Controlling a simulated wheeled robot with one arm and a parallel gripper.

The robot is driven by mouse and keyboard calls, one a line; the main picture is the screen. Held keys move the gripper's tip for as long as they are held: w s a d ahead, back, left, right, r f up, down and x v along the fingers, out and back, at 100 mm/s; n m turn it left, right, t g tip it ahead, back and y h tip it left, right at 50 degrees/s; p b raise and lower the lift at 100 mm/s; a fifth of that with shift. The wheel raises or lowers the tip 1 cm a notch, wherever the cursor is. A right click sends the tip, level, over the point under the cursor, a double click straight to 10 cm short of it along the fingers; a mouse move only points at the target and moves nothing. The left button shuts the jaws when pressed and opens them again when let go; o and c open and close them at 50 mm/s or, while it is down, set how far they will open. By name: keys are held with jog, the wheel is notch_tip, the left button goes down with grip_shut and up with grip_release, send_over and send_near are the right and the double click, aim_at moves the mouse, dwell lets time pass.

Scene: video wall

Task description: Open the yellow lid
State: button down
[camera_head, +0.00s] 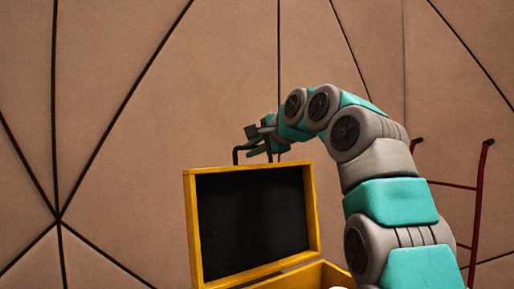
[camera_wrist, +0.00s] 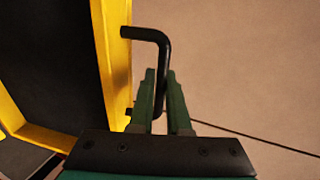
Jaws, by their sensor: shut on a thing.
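The yellow lid (camera_head: 189,222) stands raised, about upright, above the yellow box (camera_head: 308,276) in the head view. Its dark inner panel faces the camera. The lid's yellow edge also shows at the left in the wrist view (camera_wrist: 113,60). A black bent handle (camera_head: 237,152) is fixed to the lid's top edge. In the wrist view the handle (camera_wrist: 150,33) runs down between my fingers. My gripper (camera_wrist: 160,95) is shut on the handle, beside the lid's edge. In the head view my gripper (camera_head: 262,136) is small and partly hidden by its own links.
A red metal frame (camera_head: 478,205) stands at the right behind my arm. A tan panelled wall (camera_head: 130,150) with dark seams fills the background. Part of a pale round thing (camera_head: 338,287) shows at the box's bottom edge. Space left of the lid looks clear.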

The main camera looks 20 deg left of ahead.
jog(key=shift+w+a+f, duration=0.35)
jog(key=shift+a, duration=0.1)
dwell(0.3)
jog(key=c, duration=0.9)
grip_release()
jog(key=shift+r, duration=0.1)
jog(key=shift+s+d, duration=0.1)
jog(key=b+v, duration=0.1)
jog(key=v, duration=0.6)
jog(key=shift+s+d+r, duration=0.15)
jog(key=shift+s+d, duration=0.05)
jog(key=shift+d, duration=0.05)
